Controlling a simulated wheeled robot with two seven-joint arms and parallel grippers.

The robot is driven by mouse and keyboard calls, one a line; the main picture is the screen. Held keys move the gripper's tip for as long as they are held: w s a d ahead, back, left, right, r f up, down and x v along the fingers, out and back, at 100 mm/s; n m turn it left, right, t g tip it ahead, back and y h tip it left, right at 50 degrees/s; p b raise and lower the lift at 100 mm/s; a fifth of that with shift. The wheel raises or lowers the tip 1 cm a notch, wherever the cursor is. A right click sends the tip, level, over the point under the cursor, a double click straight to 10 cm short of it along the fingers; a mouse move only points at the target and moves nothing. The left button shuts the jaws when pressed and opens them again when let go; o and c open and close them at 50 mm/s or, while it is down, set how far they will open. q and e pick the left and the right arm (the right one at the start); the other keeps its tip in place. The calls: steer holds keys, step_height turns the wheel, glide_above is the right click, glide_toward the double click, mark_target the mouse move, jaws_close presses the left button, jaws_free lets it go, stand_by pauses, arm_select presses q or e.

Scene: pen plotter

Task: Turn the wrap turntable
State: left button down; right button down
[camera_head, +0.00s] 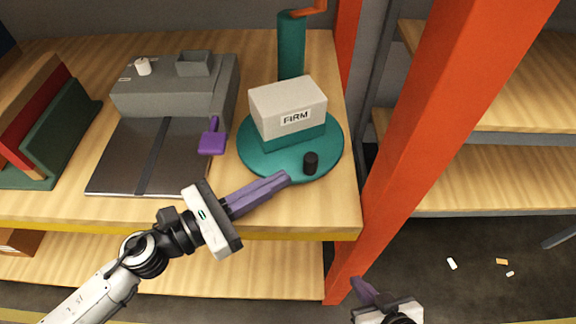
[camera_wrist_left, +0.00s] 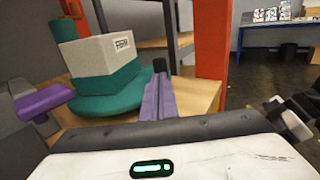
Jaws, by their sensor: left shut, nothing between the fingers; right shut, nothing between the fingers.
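The teal wrap turntable (camera_head: 262,163) sits on the wooden shelf near its right front corner. A pale box labelled "FIRM" (camera_head: 287,100) stands on a teal block on it. A black peg (camera_head: 311,163) stands up from the turntable's front rim. My left gripper (camera_head: 285,179) is shut and empty, with its purple fingertips at the turntable's front edge, just left of the peg. In the left wrist view, the fingers (camera_wrist_left: 158,98) point toward the black peg (camera_wrist_left: 160,66); I cannot tell whether they touch. My right gripper (camera_head: 360,285) is shut and empty, low by the orange post.
A grey plotter machine (camera_head: 180,85) with a dark bed stands left of the turntable, with a purple handle (camera_head: 212,140) at its side. A teal column (camera_head: 291,45) stands behind. An orange post (camera_head: 430,110) rises at the shelf's right end. Books (camera_head: 50,130) stand far left.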

mark_target(304, 167)
arm_select(q)
steer(key=shift+p+x, duration=0.3)
steer(key=shift+x, duration=1.4)
steer(key=shift+d, duration=0.15)
